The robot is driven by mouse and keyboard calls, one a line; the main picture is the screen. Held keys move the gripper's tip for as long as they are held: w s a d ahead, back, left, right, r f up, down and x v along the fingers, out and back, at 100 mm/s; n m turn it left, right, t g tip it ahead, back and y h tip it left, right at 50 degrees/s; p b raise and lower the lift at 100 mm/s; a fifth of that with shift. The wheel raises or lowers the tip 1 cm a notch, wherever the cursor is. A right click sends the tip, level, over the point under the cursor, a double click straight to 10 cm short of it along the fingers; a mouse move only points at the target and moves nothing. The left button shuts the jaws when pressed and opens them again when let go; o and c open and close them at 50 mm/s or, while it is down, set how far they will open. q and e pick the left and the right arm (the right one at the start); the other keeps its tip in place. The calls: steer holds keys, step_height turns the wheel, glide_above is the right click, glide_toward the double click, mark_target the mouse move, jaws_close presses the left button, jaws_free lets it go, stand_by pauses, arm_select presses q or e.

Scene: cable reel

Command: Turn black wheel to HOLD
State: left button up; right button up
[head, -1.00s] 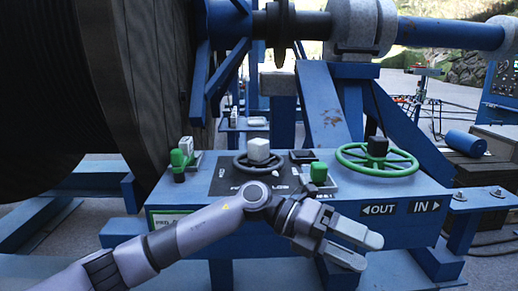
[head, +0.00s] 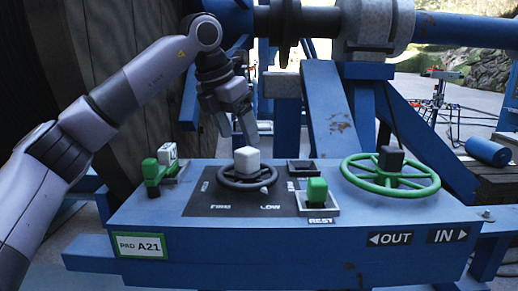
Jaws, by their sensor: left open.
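The black wheel (head: 235,181) lies flat on a dark plate on top of the blue control box, with a pale cube (head: 246,161) at its centre. A small light mark sits on its rim at the front right, near the word LOW; FIRM is printed at the front left. Other lettering by the wheel is too small or hidden to read, and I cannot make out HOLD. My left gripper (head: 239,136) is open and empty, fingers pointing down, above and behind the wheel, apparently apart from it. My right gripper is not in view.
A green wheel (head: 424,182) with a dark cube stands at the right of the box. A green-handled lever (head: 151,172) is on the left, and a green block (head: 317,190) sits at REST. Blue frame beams rise behind; a large reel (head: 66,60) fills the left.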

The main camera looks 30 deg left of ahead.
mark_target(244, 151)
arm_select(q)
steer(key=shift+w+a, duration=0.15)
steer(key=shift+w, duration=0.05)
steer(key=shift+x, duration=3.3)
steer(key=shift+s, duration=0.1)
jaws_close()
